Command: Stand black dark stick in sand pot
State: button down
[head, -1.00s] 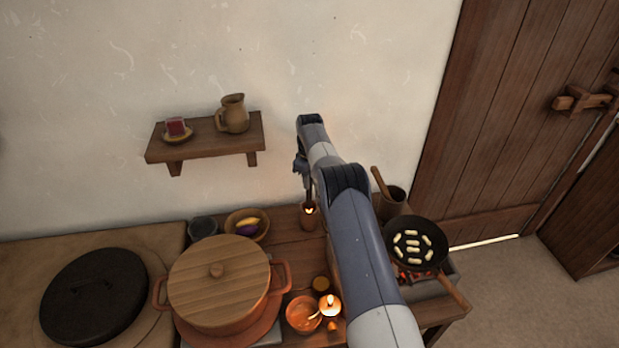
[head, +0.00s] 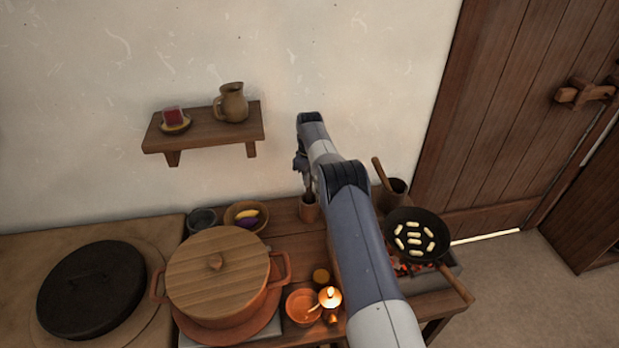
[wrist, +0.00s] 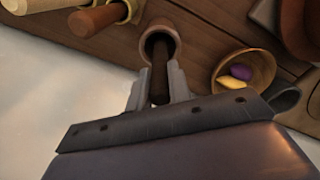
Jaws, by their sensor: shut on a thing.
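My gripper (wrist: 158,90) is shut on a dark stick (wrist: 158,70), which hangs down from the fingers. A small brown pot (wrist: 174,28) is under it, and the stick's lower end is at or inside the pot's round mouth; how deep I cannot tell. In the head view the same pot (head: 309,212) stands near the back of the wooden table, with my gripper (head: 308,185) just above it. The stick looks about upright. The sand is not clearly visible in the dark mouth.
A bowl (head: 234,221) with yellow and purple things is left of the pot. A lidded pan (head: 215,275), a lit candle (head: 330,300) and an orange dish (head: 300,308) are in front. A jar with a wooden handle (head: 396,190) and a skillet (head: 416,222) are right.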

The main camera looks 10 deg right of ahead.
jog(key=c, duration=1.2)
grip_release()
jog(key=shift+c, duration=0.2)
notch_tip(320, 180, up, 11)
jog(key=shift+f+b, duration=0.1)
jog(key=shift+b, duration=0.25)
notch_tip(320, 180, down, 10)
jog(key=shift+r+p, duration=2.1)
